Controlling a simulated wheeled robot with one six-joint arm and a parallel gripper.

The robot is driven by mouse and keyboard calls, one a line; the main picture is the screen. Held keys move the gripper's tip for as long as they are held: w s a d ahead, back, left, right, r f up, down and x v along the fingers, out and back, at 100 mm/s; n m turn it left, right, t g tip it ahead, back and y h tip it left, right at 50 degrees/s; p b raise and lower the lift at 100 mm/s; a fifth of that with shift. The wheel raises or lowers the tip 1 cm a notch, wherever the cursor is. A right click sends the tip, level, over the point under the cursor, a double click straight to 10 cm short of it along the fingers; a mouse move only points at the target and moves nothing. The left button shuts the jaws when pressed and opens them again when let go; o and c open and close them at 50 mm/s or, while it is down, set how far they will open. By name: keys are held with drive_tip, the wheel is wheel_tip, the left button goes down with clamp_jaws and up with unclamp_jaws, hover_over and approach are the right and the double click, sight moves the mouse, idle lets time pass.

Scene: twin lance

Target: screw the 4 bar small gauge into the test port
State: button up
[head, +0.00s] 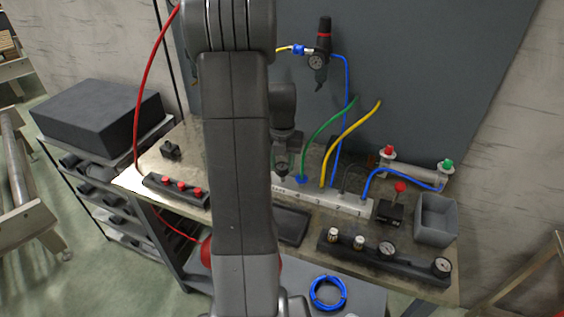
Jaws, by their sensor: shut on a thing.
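My gripper (282,153) is at the left end of the white valve manifold (345,204), partly hidden behind my own arm. It is shut on a small dark round thing, which looks like the small gauge (281,168); its dial marking cannot be read. The gauge is just above or at the manifold's left end, and I cannot tell whether it touches. The test port is not clearly visible; the gripper and my arm cover that area.
A black rack (410,268) with several gauges and fittings lies at the front right. A grey bin (436,220), a red-knobbed lever (399,192) and a dark tray (291,226) are nearby. Green (325,126), yellow (352,130) and blue hoses rise beside the gripper.

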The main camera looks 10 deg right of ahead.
drive_tip(key=m, duration=0.5)
drive_tip(key=shift+m, duration=0.3)
drive_tip(key=m, duration=0.4)
drive_tip(key=shift+w, duration=0.1)
drive_tip(key=m, duration=0.5)
drive_tip(key=shift+m, duration=0.4)
drive_tip(key=m, duration=0.4)
drive_tip(key=o, duration=0.9)
drive_tip(key=shift+m, duration=0.6)
drive_tip(key=o, duration=0.7)
drive_tip(key=shift+c, duration=0.2)
wheel_tip(320, 180, up, 14)
drive_tip(key=shift+f+b, duration=0.15)
drive_tip(key=shift+b, duration=0.3)
